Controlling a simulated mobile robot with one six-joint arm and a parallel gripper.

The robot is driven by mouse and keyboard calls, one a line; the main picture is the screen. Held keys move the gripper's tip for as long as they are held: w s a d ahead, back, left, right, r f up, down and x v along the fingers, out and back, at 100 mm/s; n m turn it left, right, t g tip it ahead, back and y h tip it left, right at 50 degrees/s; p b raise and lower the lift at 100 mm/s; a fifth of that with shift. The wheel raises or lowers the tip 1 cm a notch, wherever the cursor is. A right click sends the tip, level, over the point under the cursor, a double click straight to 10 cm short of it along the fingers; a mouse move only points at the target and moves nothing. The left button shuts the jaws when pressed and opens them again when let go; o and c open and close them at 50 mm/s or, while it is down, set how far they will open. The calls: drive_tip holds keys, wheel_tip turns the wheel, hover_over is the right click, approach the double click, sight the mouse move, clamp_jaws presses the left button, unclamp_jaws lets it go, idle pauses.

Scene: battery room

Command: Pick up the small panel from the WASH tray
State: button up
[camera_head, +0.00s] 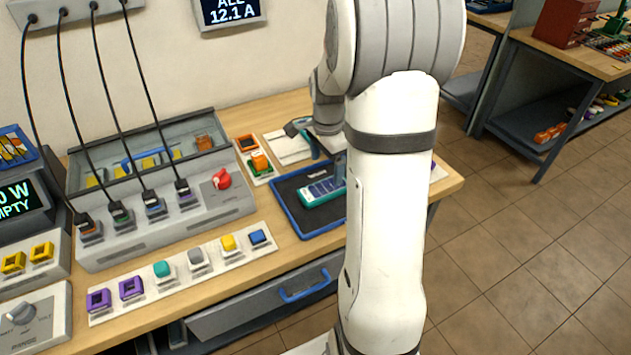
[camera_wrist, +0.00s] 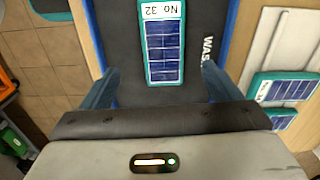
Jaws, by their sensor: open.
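The small panel (camera_head: 322,190) has blue cells and a teal frame, and lies flat in the dark WASH tray (camera_head: 308,236) with its blue rim. In the wrist view the panel (camera_wrist: 163,52) is labelled No 32, and part of the tray's WASH lettering (camera_wrist: 208,50) shows beside it. My gripper (camera_wrist: 159,72) is open, with one blue finger on each side of the panel's near end and gaps between. No contact with the panel is visible. In the head view my arm hides the tray's right part.
Two more teal-framed panels (camera_wrist: 283,88) sit at the right in the wrist view, beside a pale board. In the head view, a charger with cables and a red knob (camera_head: 222,179) stands left of the tray. A strip of coloured blocks (camera_head: 196,257) lies in front.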

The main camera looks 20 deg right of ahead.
sight(325, 187)
drive_tip(key=shift+w+d+f, duration=0.1)
drive_tip(key=shift+d+f, duration=0.1)
drive_tip(key=shift+f, duration=0.25)
wheel_tip(325, 187, down, 7)
drive_tip(key=shift+w+a+f+p, duration=0.15)
drive_tip(key=shift+p, duration=0.45)
drive_tip(key=c, duration=1.2)
